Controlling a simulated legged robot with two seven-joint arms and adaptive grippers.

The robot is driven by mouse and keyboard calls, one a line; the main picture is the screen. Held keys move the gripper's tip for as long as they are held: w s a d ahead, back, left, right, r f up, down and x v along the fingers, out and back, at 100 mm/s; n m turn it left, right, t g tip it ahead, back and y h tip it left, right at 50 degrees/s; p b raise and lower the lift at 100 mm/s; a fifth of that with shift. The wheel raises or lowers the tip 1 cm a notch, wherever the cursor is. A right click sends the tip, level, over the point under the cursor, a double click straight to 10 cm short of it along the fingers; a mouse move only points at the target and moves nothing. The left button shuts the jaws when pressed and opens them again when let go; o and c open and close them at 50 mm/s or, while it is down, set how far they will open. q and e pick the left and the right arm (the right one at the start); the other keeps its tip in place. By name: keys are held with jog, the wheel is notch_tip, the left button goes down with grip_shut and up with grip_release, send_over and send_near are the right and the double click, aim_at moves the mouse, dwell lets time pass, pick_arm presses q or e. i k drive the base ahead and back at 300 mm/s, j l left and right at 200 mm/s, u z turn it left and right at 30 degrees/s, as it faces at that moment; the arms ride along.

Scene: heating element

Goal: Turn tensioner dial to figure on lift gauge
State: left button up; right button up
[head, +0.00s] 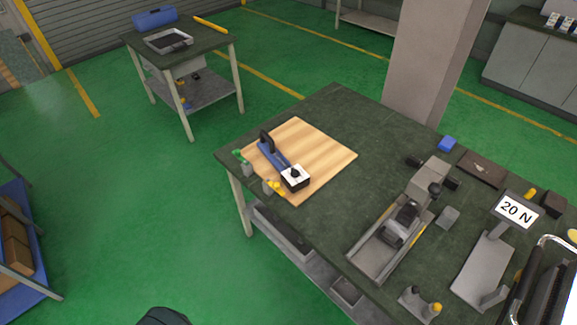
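A blue tool with a black handle (272,150) lies on the wooden board (325,152) at the left of the green-topped bench. At its near end is a white-faced square box with a black dial knob (295,174); its markings are too small to read. The lift gauge display (515,209) at the right reads "20 N" and stands on a grey plate (482,264). Neither of my grippers can be made out; only a dark rounded shape shows at the bottom edge, perhaps part of me.
Green and yellow small items sit by the board's left edge. A black item with a chrome bar (545,280) is at the right. A pillar (435,65) rises behind.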

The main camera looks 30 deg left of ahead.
aim_at(295, 173)
jog(key=j+z, duration=0.35)
jog(key=j, duration=0.45)
jog(key=k+j+z, duration=0.15)
jog(key=j+z, duration=0.25)
jog(key=j, duration=0.35)
jog(key=z, duration=0.45)
